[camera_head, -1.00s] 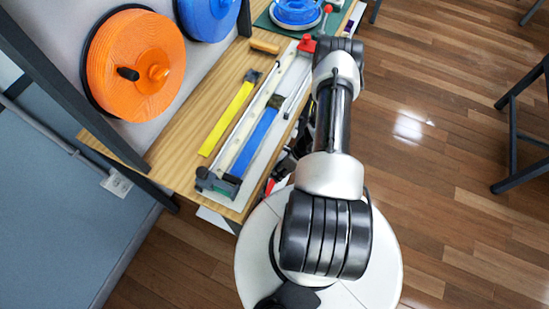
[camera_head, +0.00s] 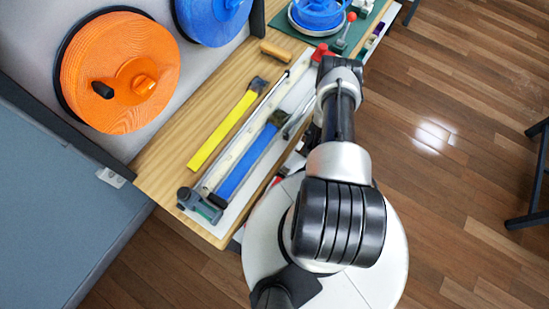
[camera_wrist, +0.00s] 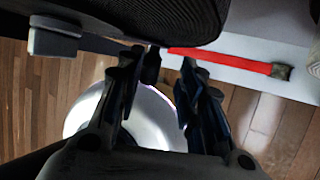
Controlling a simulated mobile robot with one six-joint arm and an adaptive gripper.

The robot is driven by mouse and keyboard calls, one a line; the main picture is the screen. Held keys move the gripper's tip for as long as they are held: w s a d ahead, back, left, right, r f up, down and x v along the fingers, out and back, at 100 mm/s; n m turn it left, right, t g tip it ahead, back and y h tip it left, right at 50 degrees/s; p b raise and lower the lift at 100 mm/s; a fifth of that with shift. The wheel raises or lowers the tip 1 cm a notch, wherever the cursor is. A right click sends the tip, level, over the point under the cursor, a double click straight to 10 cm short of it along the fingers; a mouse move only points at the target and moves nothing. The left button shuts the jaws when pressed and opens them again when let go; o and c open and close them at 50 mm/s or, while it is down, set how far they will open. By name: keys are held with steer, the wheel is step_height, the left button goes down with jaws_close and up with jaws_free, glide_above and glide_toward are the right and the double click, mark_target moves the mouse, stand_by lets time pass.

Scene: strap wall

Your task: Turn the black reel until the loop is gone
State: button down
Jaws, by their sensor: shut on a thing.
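The black reel (camera_wrist: 150,14) fills the top of the wrist view as a dark, ridged round body, close above my fingertips. A grey block (camera_wrist: 52,38) sits at its left. A red strap (camera_wrist: 225,59) runs right from behind the fingertips to a dark end piece. My gripper (camera_wrist: 163,66) reaches up to the reel's lower edge and is shut on a dark part there, apparently the reel's handle. The contact itself is mostly hidden. I cannot make out a loop in the strap. In the head view my arm hides the gripper and the black reel.
An orange reel (camera_head: 115,55) and a blue reel (camera_head: 212,20) hang on the grey wall panel. A yellow strap (camera_head: 222,132) and a blue strap (camera_head: 247,163) lie along the wooden bench (camera_head: 195,115). A dark stand leg (camera_head: 535,180) is at the right; the floor between is clear.

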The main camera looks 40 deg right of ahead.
steer(key=shift+w+d+f, duration=0.4)
steer(key=shift+d+f, duration=0.15)
steer(key=shift+d, duration=0.2)
steer(key=c, duration=1.5)
jaws_free()
steer(key=v, duration=1.2)
steer(key=shift+s+a+r, duration=0.1)
steer(key=shift+a+r, duration=0.1)
steer(key=shift+a, duration=0.15)
steer(key=shift+c, duration=0.5)
